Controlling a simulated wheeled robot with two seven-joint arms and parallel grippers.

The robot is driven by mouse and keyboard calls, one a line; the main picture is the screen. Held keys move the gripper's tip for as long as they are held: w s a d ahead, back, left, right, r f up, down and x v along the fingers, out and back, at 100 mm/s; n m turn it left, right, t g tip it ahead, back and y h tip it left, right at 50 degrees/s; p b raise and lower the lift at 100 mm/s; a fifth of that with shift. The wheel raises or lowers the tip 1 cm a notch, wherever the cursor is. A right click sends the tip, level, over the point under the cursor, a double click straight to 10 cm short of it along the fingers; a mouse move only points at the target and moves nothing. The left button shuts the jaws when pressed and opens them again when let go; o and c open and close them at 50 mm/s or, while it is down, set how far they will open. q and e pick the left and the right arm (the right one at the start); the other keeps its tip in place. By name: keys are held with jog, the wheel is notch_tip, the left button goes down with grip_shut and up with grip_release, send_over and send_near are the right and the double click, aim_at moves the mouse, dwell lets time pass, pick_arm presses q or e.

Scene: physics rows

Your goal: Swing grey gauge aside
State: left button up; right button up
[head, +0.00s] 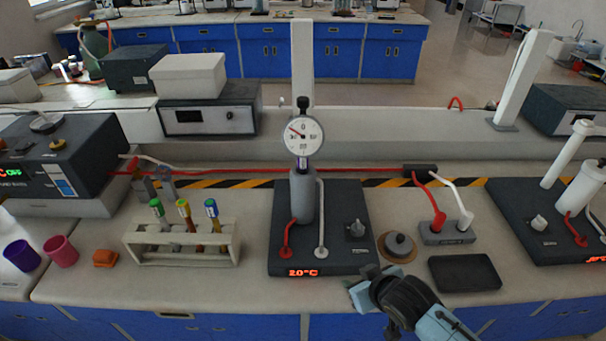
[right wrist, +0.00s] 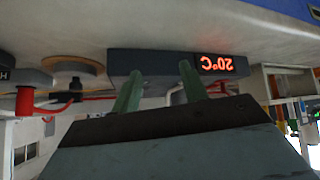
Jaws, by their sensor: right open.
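The gauge (head: 304,136) has a round white dial with a red needle and a grey rim. It stands upright above a grey cylinder (head: 303,196) on a dark unit (head: 345,262) with a red "20°C" display. The same display shows upside down in the right wrist view (right wrist: 217,63). My right gripper (head: 368,280) is at the unit's front right corner, low and well below the gauge, touching nothing that I can make out. Its two green fingers (right wrist: 160,78) are apart with nothing between them. The gauge is not visible in the right wrist view. My left gripper is not in view.
A rack (head: 180,262) with several capped tubes stands left of the unit. To the right are a round grey knob-like piece (head: 398,245), a block with red and white hoses (head: 446,232) and a black tray (head: 465,273). A white post (head: 302,65) rises behind the gauge.

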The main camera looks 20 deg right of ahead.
jog(key=w+d+r+t+y, duration=0.15)
jog(key=w+r+t, duration=0.25)
jog(key=w+r, duration=0.6)
jog(key=n+t+y, duration=0.3)
jog(key=n+y, duration=0.1)
jog(key=y, duration=0.3)
send_near(307, 104)
jog(key=p+x, duration=0.1)
jog(key=x, duration=1)
jog(key=shift+w+p, duration=0.15)
jog(key=shift+p, duration=0.15)
jog(key=shift+c, duration=0.2)
grip_shut()
